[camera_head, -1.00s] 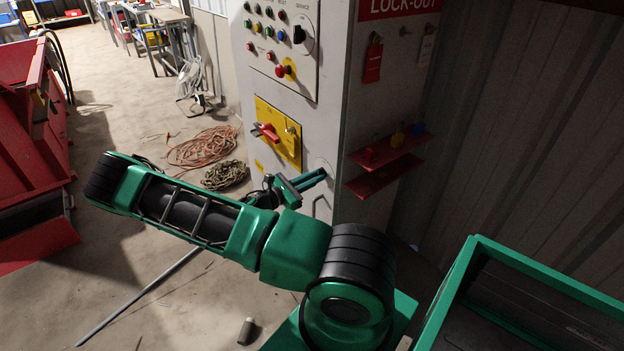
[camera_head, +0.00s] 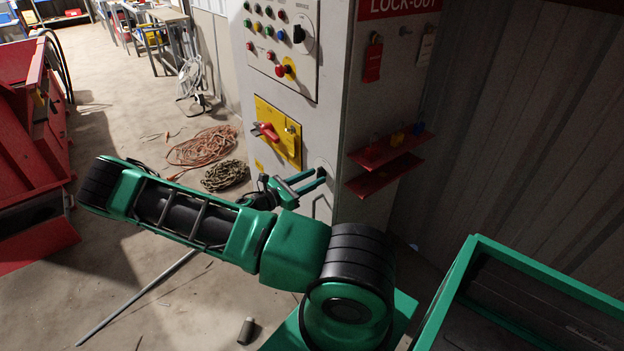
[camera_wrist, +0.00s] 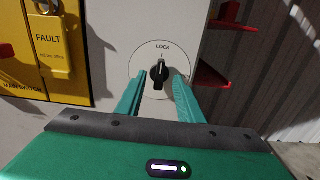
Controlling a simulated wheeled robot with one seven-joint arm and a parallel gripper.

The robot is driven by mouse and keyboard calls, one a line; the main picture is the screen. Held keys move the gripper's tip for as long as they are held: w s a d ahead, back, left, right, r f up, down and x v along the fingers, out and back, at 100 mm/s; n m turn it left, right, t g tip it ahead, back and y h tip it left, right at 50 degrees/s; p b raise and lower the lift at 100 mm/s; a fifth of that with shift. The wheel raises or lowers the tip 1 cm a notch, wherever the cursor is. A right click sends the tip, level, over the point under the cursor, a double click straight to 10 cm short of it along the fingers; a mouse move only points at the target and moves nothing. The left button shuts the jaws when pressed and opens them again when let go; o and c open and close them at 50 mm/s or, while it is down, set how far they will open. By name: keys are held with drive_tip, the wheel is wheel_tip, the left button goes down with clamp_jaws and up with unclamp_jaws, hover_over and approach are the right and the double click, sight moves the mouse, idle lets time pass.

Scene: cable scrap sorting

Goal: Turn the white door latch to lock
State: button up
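The door latch is a dark upright handle (camera_wrist: 159,73) on a round white plate (camera_wrist: 148,50) marked LOCK, on the grey cabinet front. The handle's upper end points towards the short mark under LOCK. My gripper (camera_wrist: 158,86) is open, with one green finger on each side of the handle's lower part. I cannot tell whether either finger touches it. In the head view my gripper (camera_head: 306,182) is at the cabinet's lower right front, and the plate (camera_head: 321,165) shows only partly behind it.
A yellow main switch panel (camera_head: 284,143) with a red handle is to the left of the latch. Red shelves (camera_head: 385,177) stick out from the cabinet's right side. Cables (camera_head: 202,147) lie on the floor at left. A green-edged bin (camera_head: 470,262) stands at lower right.

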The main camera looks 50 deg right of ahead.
drive_tip(key=shift+v, duration=3)
drive_tip(key=shift+s, duration=0.1)
